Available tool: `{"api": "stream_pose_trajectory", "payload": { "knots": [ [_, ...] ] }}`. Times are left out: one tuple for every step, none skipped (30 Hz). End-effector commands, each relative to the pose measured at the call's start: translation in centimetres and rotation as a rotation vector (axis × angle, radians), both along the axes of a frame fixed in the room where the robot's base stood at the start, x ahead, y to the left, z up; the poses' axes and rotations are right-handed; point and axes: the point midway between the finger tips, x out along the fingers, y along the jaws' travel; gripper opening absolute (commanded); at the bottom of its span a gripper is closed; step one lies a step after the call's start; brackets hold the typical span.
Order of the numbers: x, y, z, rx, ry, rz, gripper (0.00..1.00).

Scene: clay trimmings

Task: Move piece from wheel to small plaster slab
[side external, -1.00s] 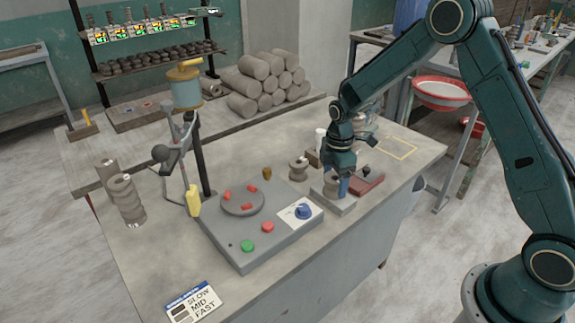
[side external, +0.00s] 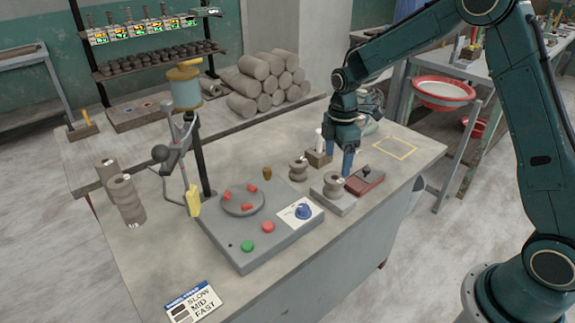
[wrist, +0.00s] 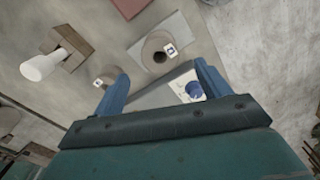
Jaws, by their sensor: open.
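A grey-brown spool-shaped clay piece (side external: 333,184) stands upright on the small pale slab (side external: 344,205) near the table's front edge. In the wrist view the piece (wrist: 158,50) shows a dark hole and a small white tag. My gripper (side external: 346,172) is open and empty, raised just above and behind the piece. The blue fingers (wrist: 160,70) are spread apart in the wrist view. The wheel (side external: 242,203) has red pads on top and no clay piece on it. Its grey base (side external: 237,238) carries a blue knob (side external: 303,211) and red and green buttons.
A similar clay piece (side external: 298,169) stands behind the slab, near a brown block (side external: 318,158). A dark red block (side external: 365,181) lies right of the slab. A stand with a post (side external: 201,150) rises behind the wheel. Stacked clay pieces (side external: 126,200) stand at the left.

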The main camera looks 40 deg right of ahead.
Motion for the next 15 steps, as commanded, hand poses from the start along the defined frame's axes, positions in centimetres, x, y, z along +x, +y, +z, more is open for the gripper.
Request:
{"api": "stream_pose_trajectory", "payload": {
  "knots": [
    [0.1, 0.0, 1.0, -0.001, -0.005, 0.000, 0.76],
    [0.1, 0.0, 1.4, -0.001, -0.004, 0.000, 0.76],
    [0.1, 0.0, 2.0, -0.001, -0.004, 0.000, 0.76],
    [0.0, 0.0, 2.4, 0.000, -0.003, 0.000, 0.76],
    [0.1, 0.0, 2.8, 0.000, -0.003, 0.000, 0.76],
    [0.1, 0.0, 3.3, 0.000, -0.003, 0.000, 0.76],
    [0.1, 0.0, 3.6, 0.000, -0.003, 0.000, 0.76],
    [0.1, 0.0, 3.9, 0.000, -0.003, 0.000, 0.76],
    [0.1, 0.0, 4.2, 0.000, -0.002, 0.000, 0.76],
    [0.0, 0.0, 4.4, 0.000, -0.001, 0.000, 0.76],
    [0.0, 0.0, 4.6, 0.000, -0.001, 0.000, 0.76],
    [0.0, 0.0, 4.8, 0.000, 0.000, 0.000, 0.76],
    [0.0, 0.0, 4.9, 0.000, -0.001, 0.000, 0.76],
    [0.0, 0.0, 4.9, 0.000, -0.001, 0.000, 0.76],
    [0.0, 0.0, 5.0, 0.000, -0.001, 0.000, 0.76]
  ]
}}
